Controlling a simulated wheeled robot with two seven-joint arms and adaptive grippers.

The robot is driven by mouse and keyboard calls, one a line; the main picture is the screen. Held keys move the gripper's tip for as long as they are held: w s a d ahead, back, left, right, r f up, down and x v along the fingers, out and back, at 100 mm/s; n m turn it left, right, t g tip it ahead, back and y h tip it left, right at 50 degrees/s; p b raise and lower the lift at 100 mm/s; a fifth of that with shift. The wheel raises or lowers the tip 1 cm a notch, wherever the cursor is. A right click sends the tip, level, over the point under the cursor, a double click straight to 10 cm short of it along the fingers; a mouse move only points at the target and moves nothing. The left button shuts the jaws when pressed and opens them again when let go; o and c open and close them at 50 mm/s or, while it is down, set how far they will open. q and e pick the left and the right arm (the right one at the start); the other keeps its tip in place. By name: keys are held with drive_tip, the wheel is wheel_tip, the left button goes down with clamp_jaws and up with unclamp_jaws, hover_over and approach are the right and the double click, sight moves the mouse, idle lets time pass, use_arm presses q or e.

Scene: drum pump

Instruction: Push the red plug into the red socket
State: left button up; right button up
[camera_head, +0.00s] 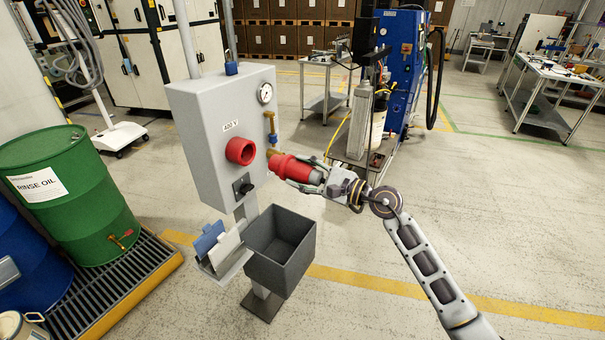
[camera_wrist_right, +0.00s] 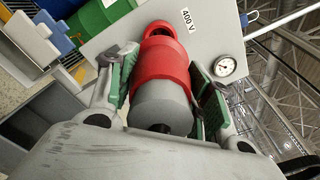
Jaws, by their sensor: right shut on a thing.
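The red socket (camera_head: 240,151) sticks out of the front of the grey 400 V box (camera_head: 205,115). My right gripper (camera_head: 303,172) is shut on the red plug (camera_head: 283,166), to the right of the socket. A visible gap separates plug and socket in the head view. In the right wrist view, the plug (camera_wrist_right: 164,68) has a red body and grey rear, between the green-padded fingers of my right gripper (camera_wrist_right: 165,85). The socket (camera_wrist_right: 158,28) shows just beyond it, partly hidden by the plug. My left gripper is not in view.
A black rotary switch (camera_head: 243,187) sits below the socket, and a gauge (camera_head: 265,93) and brass valve (camera_head: 271,130) are at its right. A dark open bin (camera_head: 281,270) and document holder (camera_head: 226,265) are below. A green drum (camera_head: 65,190) stands left. Open floor lies right.

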sight(282, 166)
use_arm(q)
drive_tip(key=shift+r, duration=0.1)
use_arm(e)
drive_tip(key=shift+w+a, duration=0.15)
drive_tip(key=shift+a, duration=0.05)
drive_tip(key=shift+w+a+r+p, duration=0.1)
drive_tip(key=shift+w+a+p, duration=0.3)
drive_tip(key=shift+a, duration=0.2)
drive_tip(key=shift+x, duration=0.8)
drive_tip(key=shift+p+x, duration=0.4)
drive_tip(key=shift+x, duration=0.6)
drive_tip(key=shift+w+a, duration=0.35)
drive_tip(key=shift+a, duration=0.05)
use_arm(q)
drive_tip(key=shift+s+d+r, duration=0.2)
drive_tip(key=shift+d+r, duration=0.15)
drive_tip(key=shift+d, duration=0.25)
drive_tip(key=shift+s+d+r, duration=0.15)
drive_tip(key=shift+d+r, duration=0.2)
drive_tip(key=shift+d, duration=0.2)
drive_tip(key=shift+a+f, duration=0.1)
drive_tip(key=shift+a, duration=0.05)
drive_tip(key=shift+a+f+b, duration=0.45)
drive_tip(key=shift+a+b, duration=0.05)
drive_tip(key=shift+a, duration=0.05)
